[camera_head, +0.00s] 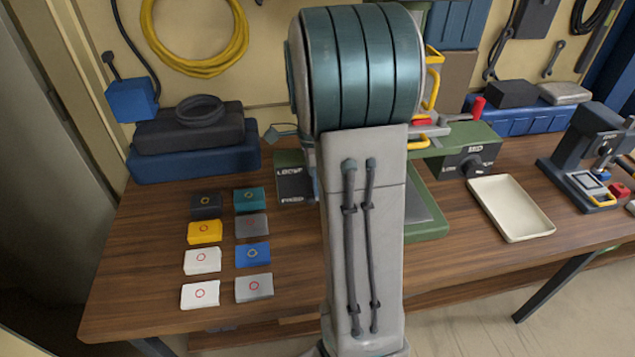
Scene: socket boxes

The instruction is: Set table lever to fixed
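A dark panel (295,186) on the left side of the green machine carries two labels. The upper one seems to read LOOSE and the lower one FIXED. A grey-green handle-like piece (281,132) sticks out to the left just above this panel, nearer the upper label. I cannot tell for sure that it is the table lever. My arm stands in front of the machine and hides much of its middle and the panel's right side. My gripper is not visible.
The machine's right side has a knob panel (472,163) marked MID. Several small coloured boxes (204,232) lie at the left. Blue and black cases (195,160) stand behind them.

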